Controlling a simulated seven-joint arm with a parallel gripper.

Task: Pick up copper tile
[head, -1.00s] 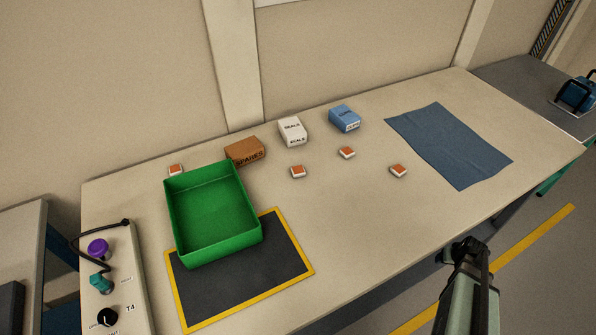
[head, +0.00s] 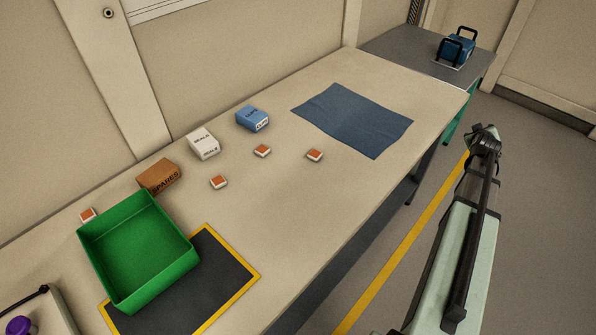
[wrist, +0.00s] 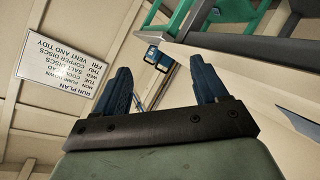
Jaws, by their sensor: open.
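Several small white tiles with copper-orange tops lie apart on the beige bench. In the head view, one tile (head: 315,155) is nearest the blue cloth, another (head: 262,150) is in front of the blue box, a third (head: 218,182) is in front of the white box, and one more (head: 88,215) is behind the green bin. My gripper (head: 487,132) is beyond the bench's front edge at right, over the floor and well away from the tiles. The wrist view shows its two blue fingers (wrist: 165,82) spread with nothing between them, and no tile.
A green bin (head: 112,250) stands partly on a yellow-edged dark mat (head: 222,275). Brown (head: 160,176), white (head: 202,143) and blue (head: 252,118) boxes line the back. A blue cloth (head: 353,118) lies flat at right. A wall sign (wrist: 64,72) shows upside down.

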